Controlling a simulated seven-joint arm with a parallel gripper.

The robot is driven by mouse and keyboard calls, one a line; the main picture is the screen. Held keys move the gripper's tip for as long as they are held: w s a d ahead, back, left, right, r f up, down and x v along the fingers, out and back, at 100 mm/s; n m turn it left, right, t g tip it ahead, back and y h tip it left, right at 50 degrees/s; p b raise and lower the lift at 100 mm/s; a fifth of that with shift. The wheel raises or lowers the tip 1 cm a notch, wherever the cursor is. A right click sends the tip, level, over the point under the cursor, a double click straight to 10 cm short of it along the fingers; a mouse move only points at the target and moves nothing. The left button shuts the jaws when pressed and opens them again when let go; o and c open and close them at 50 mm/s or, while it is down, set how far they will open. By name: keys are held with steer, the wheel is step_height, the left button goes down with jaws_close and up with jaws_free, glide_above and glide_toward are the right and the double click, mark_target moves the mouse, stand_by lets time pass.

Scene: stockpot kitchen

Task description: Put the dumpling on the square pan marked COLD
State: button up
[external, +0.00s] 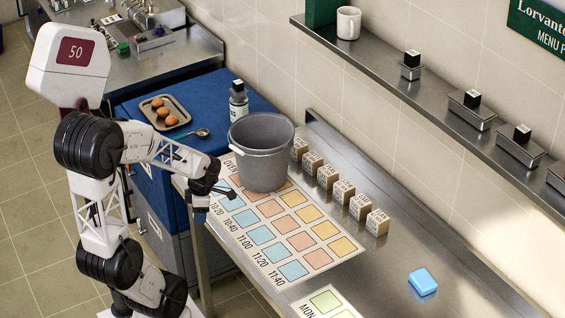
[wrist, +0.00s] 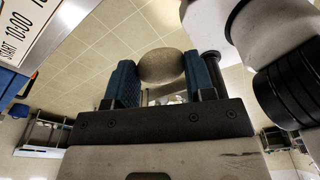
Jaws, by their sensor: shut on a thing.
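In the wrist view my gripper (wrist: 165,82) is shut on a smooth, rounded grey-brown thing (wrist: 161,66), held between two blue finger pads. It may be the dumpling; its shape alone does not settle this. In the external view I cannot make out the held thing. I can read COLD nowhere. Small metal pans with black labelled cubes stand on the wall shelf, one of them a pan (external: 471,112) near its middle; their labels are too small to read.
The grey pot (external: 262,150) stands on the OVEN sheet (external: 335,255). Several labelled wooden cubes (external: 344,192) line the wall side. A blue block (external: 423,282) lies on clear steel at right. A tray (external: 180,104) with brown rounded things sits on the blue counter.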

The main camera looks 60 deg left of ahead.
step_height(320, 180, up, 18)
steer(key=w+a+r, duration=0.4)
steer(key=w+a, duration=2.2)
steer(key=a, duration=0.3)
steer(key=w+a+f, duration=0.4)
steer(key=w+a, duration=0.4)
steer(key=a, duration=0.5)
steer(key=f, duration=0.3)
steer(key=a+f, duration=0.1)
steer(key=f, duration=0.1)
steer(key=shift+w+f, duration=0.15)
steer(key=shift+w, duration=0.05)
glide_above(238, 82)
steer(key=shift+s+d+f, duration=0.1)
steer(key=shift+d+f, duration=0.1)
steer(key=shift+f, duration=0.5)
steer(key=shift+a, duration=0.1)
